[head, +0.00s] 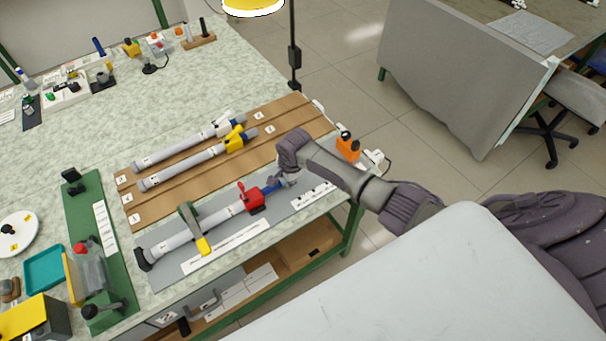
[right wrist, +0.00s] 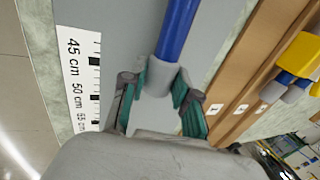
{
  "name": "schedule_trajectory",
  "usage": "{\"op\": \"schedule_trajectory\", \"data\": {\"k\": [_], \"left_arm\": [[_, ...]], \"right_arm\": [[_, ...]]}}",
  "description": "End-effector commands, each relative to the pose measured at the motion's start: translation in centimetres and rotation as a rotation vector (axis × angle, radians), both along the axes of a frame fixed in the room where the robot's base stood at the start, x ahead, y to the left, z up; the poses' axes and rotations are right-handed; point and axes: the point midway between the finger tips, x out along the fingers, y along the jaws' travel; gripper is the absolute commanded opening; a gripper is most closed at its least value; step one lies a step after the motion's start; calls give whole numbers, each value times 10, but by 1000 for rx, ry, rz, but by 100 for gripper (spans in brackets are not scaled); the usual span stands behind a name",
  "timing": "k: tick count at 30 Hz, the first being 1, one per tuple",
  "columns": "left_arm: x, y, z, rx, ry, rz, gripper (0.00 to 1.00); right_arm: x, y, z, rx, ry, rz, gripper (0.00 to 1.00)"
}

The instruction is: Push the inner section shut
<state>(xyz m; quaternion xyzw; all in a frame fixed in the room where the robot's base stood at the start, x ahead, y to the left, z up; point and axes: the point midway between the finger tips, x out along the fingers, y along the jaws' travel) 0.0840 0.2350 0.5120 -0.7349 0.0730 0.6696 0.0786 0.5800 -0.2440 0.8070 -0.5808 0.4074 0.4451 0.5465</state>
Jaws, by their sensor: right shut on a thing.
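The telescopic rod lies on a grey mat at the table's front. Its thick grey outer tube (head: 218,217) runs up and right through a red collar (head: 252,198). The thin blue inner section (head: 273,187) sticks out of the collar. In the right wrist view the blue inner section (right wrist: 178,28) ends in a grey tip (right wrist: 160,76). My right gripper (head: 288,180) is at this outer end. Its teal-padded fingers (right wrist: 160,92) are shut on the tip, one on each side. My left gripper is not in view.
A green and yellow clamp (head: 193,228) straddles the outer tube. A printed scale (right wrist: 80,75) with 45 to 55 cm marks lies beside the rod. Two other rods, with white and yellow (head: 235,139) collars, lie on the brown board (head: 292,115) behind.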

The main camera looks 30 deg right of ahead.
Motion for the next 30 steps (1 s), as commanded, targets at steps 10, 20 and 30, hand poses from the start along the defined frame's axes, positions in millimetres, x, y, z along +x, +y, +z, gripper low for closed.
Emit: {"op": "schedule_trajectory", "data": {"k": [10,20,30], "left_arm": [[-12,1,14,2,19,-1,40],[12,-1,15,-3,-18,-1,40],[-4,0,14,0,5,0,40]], "right_arm": [[1,46,2,9,6,7,0],[0,46,0,10,9,5,45],[-2,44,-1,8,13,6,56]]}}
